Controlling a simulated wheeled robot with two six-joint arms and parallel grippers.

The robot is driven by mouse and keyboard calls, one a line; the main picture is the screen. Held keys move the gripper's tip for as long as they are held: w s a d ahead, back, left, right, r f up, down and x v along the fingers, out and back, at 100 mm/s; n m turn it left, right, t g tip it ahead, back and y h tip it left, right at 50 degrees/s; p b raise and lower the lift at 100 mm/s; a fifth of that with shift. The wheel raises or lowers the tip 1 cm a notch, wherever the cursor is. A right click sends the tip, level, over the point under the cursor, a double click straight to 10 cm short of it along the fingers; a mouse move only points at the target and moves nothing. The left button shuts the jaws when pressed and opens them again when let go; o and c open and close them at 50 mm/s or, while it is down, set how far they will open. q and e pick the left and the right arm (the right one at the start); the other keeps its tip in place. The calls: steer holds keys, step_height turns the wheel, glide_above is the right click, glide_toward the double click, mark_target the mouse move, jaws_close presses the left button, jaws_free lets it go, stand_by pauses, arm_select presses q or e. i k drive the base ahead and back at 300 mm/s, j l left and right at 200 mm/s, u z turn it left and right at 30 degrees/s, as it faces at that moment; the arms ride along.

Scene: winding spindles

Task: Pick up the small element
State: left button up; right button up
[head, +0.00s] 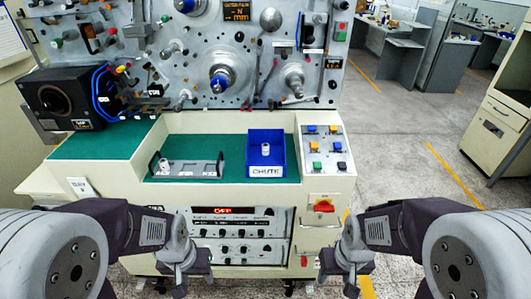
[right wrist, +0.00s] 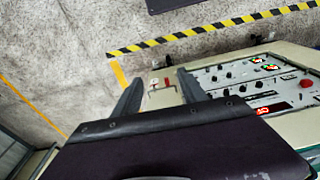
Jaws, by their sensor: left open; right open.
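A small white element (head: 164,164) stands in the left part of a grey rack (head: 196,169) on the green work surface. Another small white element (head: 266,149) stands in a blue bin (head: 266,172) labelled CHUTE, to the right of the rack. I cannot tell by looks which one the task means. My left gripper (head: 180,284) is low in front of the machine, below the work surface and apart from both elements. My right gripper (head: 346,284) is also low, to the right of the machine's front. In the right wrist view its fingers (right wrist: 160,80) are spread, with nothing between them.
The green surface (head: 228,150) has clear room between rack and bin. A button panel (head: 325,146) and a red switch (head: 323,206) are at its right. Spindles and knobs (head: 221,78) stick out of the upright panel behind. A black device (head: 62,100) stands at left.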

mark_target(264, 146)
steer(key=i+j, duration=0.2)
steer(key=j, duration=0.15)
steer(key=i+j, duration=0.4)
steer(key=j, duration=0.25)
steer(key=z, duration=0.05)
